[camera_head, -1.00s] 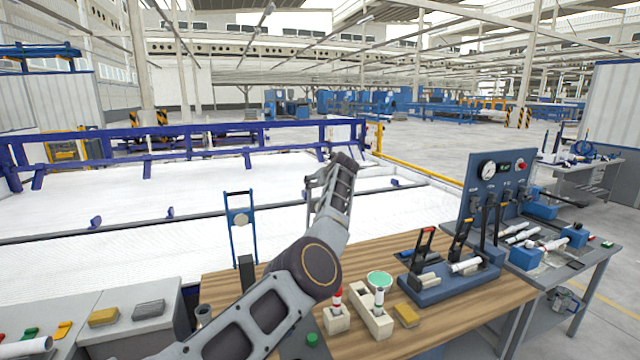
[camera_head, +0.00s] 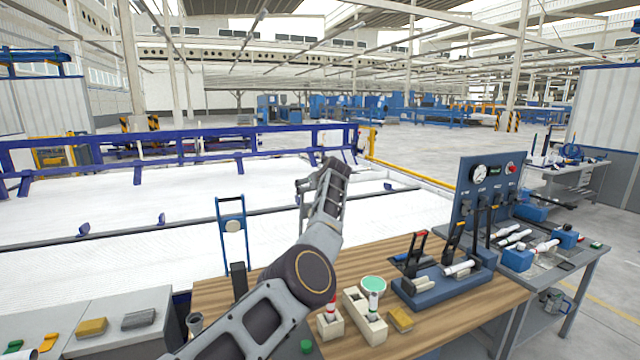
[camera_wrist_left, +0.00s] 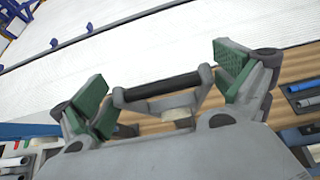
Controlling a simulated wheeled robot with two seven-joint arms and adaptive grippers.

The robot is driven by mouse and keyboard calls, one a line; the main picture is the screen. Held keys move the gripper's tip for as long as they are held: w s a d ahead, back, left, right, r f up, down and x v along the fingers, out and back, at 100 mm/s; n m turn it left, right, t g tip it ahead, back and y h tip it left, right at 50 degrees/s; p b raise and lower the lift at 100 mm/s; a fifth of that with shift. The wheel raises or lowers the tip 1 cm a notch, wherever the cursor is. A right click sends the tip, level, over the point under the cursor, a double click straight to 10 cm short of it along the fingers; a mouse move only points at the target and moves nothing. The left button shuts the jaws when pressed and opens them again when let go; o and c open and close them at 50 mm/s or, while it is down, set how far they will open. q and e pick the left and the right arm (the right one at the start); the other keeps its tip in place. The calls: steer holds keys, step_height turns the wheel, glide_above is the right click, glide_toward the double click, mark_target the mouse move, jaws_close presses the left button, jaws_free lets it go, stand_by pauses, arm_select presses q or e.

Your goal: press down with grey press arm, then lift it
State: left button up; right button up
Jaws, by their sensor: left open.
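In the left wrist view, a grey bracket-like arm with a black bar handle (camera_wrist_left: 163,88), apparently the grey press arm, spans the gap between my left gripper's fingers. A cream block (camera_wrist_left: 180,112) shows below the bar. My left gripper (camera_wrist_left: 166,82) is open, its green pads on either side of the handle and apart from it. In the head view my left gripper (camera_head: 304,196) hangs behind my forearm, above the far side of the bench. My arm hides what lies under it there, and I cannot make out the press arm. My right gripper is out of view.
The wooden bench (camera_head: 452,318) carries a blue fixture (camera_head: 430,294) with upright levers, cream blocks (camera_head: 364,318) and a yellow block (camera_head: 400,318). A blue frame (camera_head: 219,225) stands at the left. A gauge panel (camera_head: 487,192) rises at the right.

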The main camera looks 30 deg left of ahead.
arm_select(q)
steer(key=shift+d, duration=0.15)
steer(key=v, duration=1.1)
steer(key=shift+r, duration=0.2)
stand_by(0.3)
stand_by(0.6)
